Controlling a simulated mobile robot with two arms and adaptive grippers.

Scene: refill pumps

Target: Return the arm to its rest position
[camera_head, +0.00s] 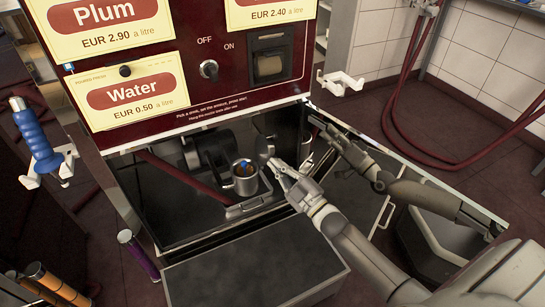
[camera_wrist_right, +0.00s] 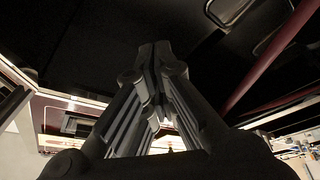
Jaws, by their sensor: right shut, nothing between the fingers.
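My right arm comes in from the lower right in the head view. Its gripper (camera_head: 272,164) is shut and empty, in the open bay of the pump machine, just right of a metal cup (camera_head: 246,183). The cup stands upright on a small tray, with something brown and a bit of blue inside. I cannot tell whether the fingertips touch it. In the right wrist view the fingers of my right gripper (camera_wrist_right: 154,58) are together with nothing between them. What looks like the arm's reflection shows in the glossy side panel (camera_head: 375,139). My left gripper is not in view.
The red machine front (camera_head: 195,45) with price signs and an on/off knob (camera_head: 209,69) rises above the bay. A blue-handled nozzle (camera_head: 37,135) hangs at the left. A dark step (camera_head: 255,270) lies below. Red hoses (camera_head: 450,135) hang at the right.

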